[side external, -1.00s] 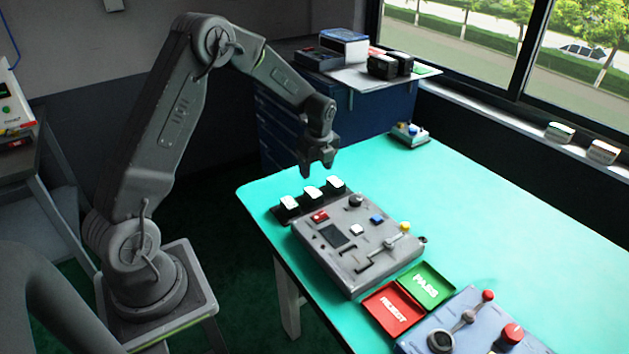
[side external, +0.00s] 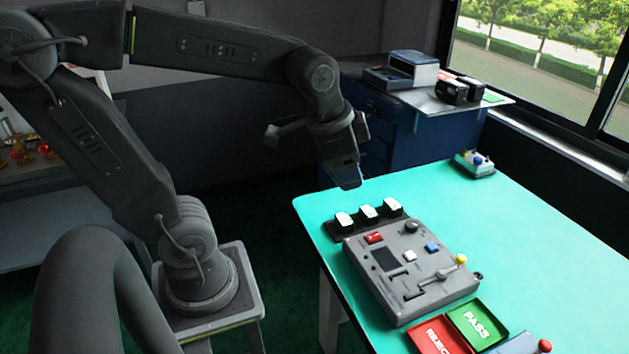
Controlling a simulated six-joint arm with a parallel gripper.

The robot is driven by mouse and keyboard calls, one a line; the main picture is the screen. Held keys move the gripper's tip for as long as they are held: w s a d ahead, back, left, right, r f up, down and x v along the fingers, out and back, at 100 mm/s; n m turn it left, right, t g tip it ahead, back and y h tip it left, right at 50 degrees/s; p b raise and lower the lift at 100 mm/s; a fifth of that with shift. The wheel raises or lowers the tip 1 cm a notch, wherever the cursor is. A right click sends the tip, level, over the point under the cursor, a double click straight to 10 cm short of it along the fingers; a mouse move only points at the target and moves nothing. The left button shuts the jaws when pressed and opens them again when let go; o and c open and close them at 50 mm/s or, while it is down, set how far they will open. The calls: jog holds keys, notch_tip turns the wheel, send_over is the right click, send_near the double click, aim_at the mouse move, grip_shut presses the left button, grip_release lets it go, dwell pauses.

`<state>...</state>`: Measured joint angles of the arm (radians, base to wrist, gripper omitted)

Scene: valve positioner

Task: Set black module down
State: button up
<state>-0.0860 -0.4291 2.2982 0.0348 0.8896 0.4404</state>
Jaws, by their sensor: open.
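Two dark, box-shaped modules, one black module (side external: 452,92) and another (side external: 471,89), stand side by side on a light shelf plate (side external: 432,99) at the back right. I cannot tell which one the task means. My gripper (side external: 346,180) is open, with its fingers pointing down. In the picture it is above the far left end of the green table (side external: 530,225), left of and apart from the black modules. No module shows between its fingers, though it is seen nearly side-on and one finger is partly hidden.
A grey control box (side external: 410,270) with knobs and a lever sits below my gripper. Three white-topped blocks (side external: 368,212) stand in a black rack behind it. Red (side external: 436,338) and green (side external: 478,324) trays lie in front. A blue-and-white box (side external: 413,66) shares the shelf.

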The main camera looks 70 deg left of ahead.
jog(key=s+d+n+t, duration=0.1)
jog(key=s+d+n, duration=0.1)
jog(key=s+n, duration=0.2)
jog(key=s, duration=0.3)
jog(key=shift+d+f+h, duration=0.15)
jog(key=shift+d+h, duration=0.15)
jog(key=shift+d, duration=0.1)
